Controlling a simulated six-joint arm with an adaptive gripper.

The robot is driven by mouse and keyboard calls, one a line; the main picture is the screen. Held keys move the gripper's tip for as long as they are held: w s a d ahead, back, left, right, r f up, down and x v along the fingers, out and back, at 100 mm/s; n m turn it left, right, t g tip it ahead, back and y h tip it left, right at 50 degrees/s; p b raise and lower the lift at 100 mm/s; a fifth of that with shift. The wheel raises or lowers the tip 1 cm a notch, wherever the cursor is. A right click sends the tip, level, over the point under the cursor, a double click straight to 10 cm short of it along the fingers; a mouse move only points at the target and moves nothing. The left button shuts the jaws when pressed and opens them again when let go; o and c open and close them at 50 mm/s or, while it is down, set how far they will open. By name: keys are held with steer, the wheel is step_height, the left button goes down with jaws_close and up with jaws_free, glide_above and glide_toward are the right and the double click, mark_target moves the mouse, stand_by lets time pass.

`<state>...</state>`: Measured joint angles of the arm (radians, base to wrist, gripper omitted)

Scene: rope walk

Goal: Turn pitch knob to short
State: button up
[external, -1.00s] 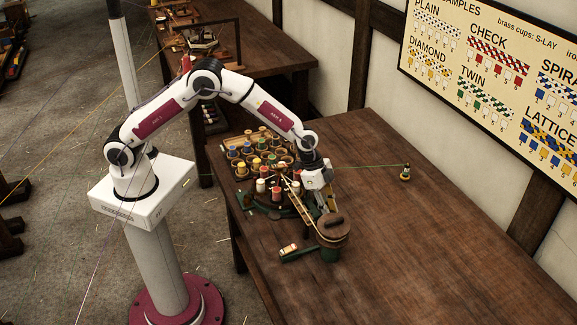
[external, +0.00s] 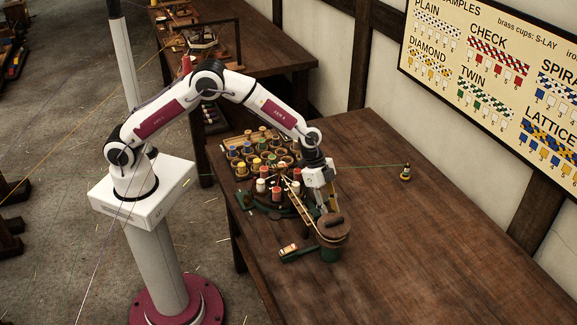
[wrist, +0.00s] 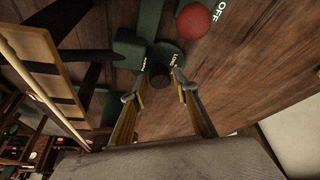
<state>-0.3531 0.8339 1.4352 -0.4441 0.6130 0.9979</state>
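My gripper (wrist: 157,86) is open, its two fingers apart with nothing held between them in the wrist view. Just beyond the fingertips is a green rounded part (wrist: 165,51) with white lettering that seems to read LONG on its right side. A second label on its left side is too small to read. This looks like the pitch knob area; which way the knob points cannot be told. In the external view my gripper (external: 325,202) is pointing down just behind a green drum with a brown top (external: 333,231), and the knob is not distinguishable there.
A red ball (wrist: 193,20) sits beside an OFF label near the knob. A slatted wooden piece (external: 300,207) lies close left of my gripper, and spools (external: 262,165) crowd the table's left. A small green stand (external: 405,173) holds a thread.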

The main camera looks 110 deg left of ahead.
steer(key=shift+o, duration=0.2)
steer(key=shift+r, duration=0.1)
steer(key=v, duration=1.1)
steer(key=shift+r, duration=0.4)
steer(key=shift+s+n, duration=0.15)
steer(key=shift+n, duration=0.15)
stand_by(0.3)
steer(key=s+n, duration=0.1)
steer(key=s, duration=0.1)
steer(key=s+d+f+n+g, duration=0.1)
steer(key=s, duration=0.2)
steer(key=s+d+n+g, duration=0.1)
steer(key=s, duration=0.2)
steer(key=shift+d+f, duration=0.25)
steer(key=shift+f, duration=0.1)
steer(key=s+d+r+t, duration=0.1)
steer(key=s+d+r, duration=0.4)
steer(key=s, duration=0.5)
steer(key=s+d+r+t+y, duration=0.1)
steer(key=s+d+r, duration=0.4)
steer(key=s, duration=0.5)
steer(key=s+d+r+t, duration=0.1)
steer(key=s+d+r, duration=0.5)
steer(key=s, duration=0.5)
steer(key=shift+y, duration=0.3)
